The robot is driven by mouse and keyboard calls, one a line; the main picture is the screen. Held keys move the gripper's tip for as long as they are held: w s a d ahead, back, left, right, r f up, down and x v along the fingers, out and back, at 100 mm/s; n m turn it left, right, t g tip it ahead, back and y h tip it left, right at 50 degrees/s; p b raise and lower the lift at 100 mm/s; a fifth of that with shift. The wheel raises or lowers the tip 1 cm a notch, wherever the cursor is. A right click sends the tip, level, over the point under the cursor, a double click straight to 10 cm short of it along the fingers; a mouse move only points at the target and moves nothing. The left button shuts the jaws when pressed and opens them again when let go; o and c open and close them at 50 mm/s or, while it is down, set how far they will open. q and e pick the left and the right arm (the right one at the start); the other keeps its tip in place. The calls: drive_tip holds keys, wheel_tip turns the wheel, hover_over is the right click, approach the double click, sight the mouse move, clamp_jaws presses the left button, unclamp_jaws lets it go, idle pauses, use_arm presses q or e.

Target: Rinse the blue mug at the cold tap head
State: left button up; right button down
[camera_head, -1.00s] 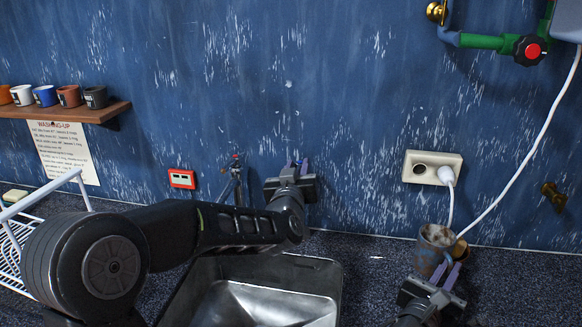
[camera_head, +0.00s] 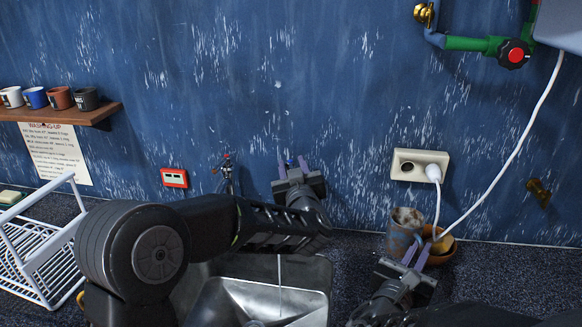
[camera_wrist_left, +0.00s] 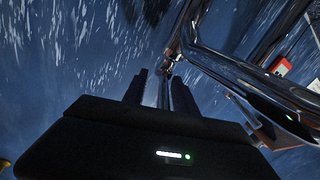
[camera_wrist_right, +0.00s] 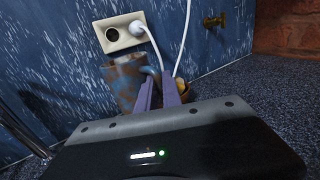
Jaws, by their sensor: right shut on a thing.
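The blue mug (camera_head: 400,235), blotched with brown, is upright above the counter at the right. It also shows in the right wrist view (camera_wrist_right: 124,85). My right gripper (camera_head: 414,252) is shut on its handle side. My left gripper (camera_head: 292,168) is at the wall, its fingers apart on either side of a blue tap head (camera_head: 290,162). In the left wrist view its fingers (camera_wrist_left: 158,92) are spread near chrome pipework (camera_wrist_left: 215,62). A thin water stream (camera_head: 280,272) falls into the steel sink (camera_head: 300,303). My left arm hides the spout.
A red-topped tap (camera_head: 227,165) stands left of my left gripper. A socket (camera_head: 408,164) with a white cable hangs above. A white rack (camera_head: 40,245) stands left; mugs line the shelf (camera_head: 60,113).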

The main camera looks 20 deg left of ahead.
use_arm(q)
drive_tip(key=shift+s+a, duration=0.1)
